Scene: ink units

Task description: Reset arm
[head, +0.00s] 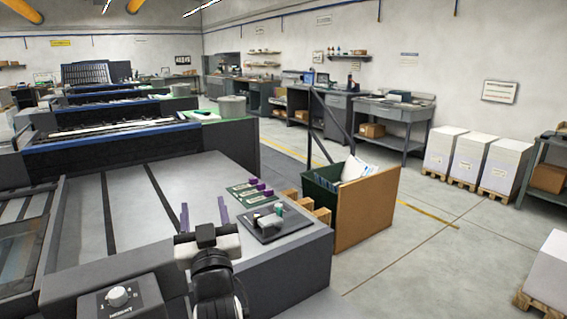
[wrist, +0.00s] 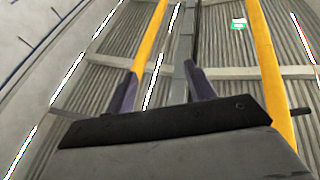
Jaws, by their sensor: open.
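My gripper (head: 203,215) shows in the head view at the lower middle, in front of the grey press deck (head: 155,185). Its two purple fingers stand upright and apart, with nothing between them. In the wrist view, my gripper (wrist: 162,85) is also open and empty, and it faces the ceiling (wrist: 225,55) with its yellow pipes and strip lights. My arm below the gripper is partly cut off by the bottom edge of the head view.
A dark tray (head: 270,225) with small items and green cards with purple blocks (head: 250,190) lie on the deck to the right of my gripper. A green bin (head: 322,186) and brown board (head: 366,210) stand beyond. White paper stacks (head: 472,155) sit on pallets at right. Open floor lies between.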

